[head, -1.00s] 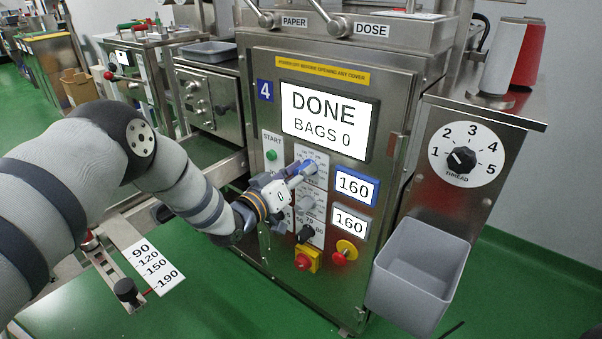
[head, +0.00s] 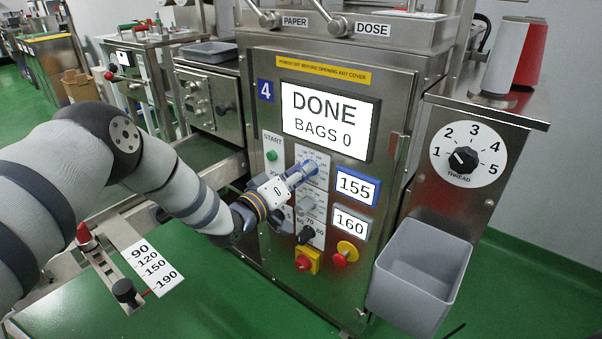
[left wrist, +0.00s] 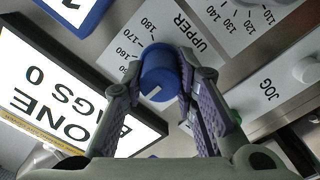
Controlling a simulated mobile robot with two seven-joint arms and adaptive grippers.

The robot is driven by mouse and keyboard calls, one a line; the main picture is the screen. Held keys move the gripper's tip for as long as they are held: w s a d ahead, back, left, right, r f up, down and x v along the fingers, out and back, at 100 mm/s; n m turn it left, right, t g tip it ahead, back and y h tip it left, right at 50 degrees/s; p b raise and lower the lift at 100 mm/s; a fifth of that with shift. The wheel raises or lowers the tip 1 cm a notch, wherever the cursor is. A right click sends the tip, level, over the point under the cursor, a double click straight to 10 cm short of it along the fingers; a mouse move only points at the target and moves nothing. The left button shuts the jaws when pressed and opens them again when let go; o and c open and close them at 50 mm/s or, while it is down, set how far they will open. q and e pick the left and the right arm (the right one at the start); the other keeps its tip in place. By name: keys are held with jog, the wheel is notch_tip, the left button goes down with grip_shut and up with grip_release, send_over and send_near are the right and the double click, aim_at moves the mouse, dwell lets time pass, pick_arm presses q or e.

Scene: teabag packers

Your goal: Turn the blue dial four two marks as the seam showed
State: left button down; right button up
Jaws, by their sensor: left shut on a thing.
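The blue dial (left wrist: 160,72) sits on the front panel of machine 4, in the column marked UPPER. In the left wrist view its white mark shows and the scale numbers 160, 170 and 180 are readable beside it. My left gripper (head: 301,174) is shut on the blue dial, with a finger on either side of it. In the head view the gripper hides most of the dial. The blue-framed display (head: 356,187) reads 155, and the white display (head: 350,222) below reads 160. My right gripper is not in view.
The main screen (head: 327,120) reads DONE, BAGS 0. A grey dial (head: 306,206), a black knob (head: 306,234) and a red stop button (head: 303,263) sit close below my gripper. A grey bin (head: 420,270) hangs at the right.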

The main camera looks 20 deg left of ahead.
pick_arm(q)
jog(key=shift+s+f, duration=0.1)
jog(key=shift+f, duration=0.1)
jog(key=c, duration=1.3)
grip_release()
jog(key=shift+r, duration=0.1)
jog(key=v, duration=1.2)
jog(key=shift+r, duration=0.1)
